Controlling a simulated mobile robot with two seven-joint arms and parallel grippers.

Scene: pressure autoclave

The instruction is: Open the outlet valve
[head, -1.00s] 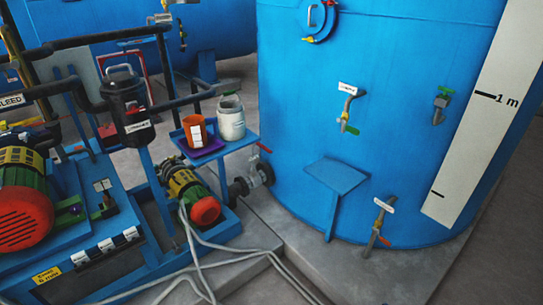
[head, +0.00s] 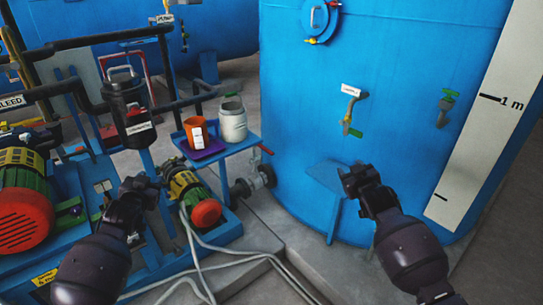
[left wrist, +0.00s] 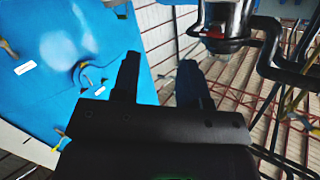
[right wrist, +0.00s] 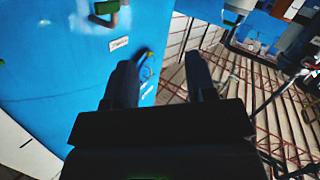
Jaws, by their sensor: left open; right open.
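The blue tank (head: 400,60) carries several small valves, and their labels are too small to read, so I cannot tell which is the outlet valve. A labelled valve with a green handle (head: 350,110) is mid-wall, and a green-handled valve (head: 445,108) is to its right. A grey valve (head: 255,180) joins the pipe low at the tank's left, with a red lever (head: 266,150) above it. My left gripper (head: 143,186) is open and empty before the pump skid. My right gripper (head: 358,176) is open and empty before the tank; its arm hides the low red-handled valve.
A small blue shelf (head: 325,178) juts from the tank behind my right gripper. A side table holds an orange cup (head: 195,128) and a white jar (head: 233,122). Pumps, dark pipes and a black filter (head: 128,108) fill the left. Grey hoses (head: 225,252) lie on the floor.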

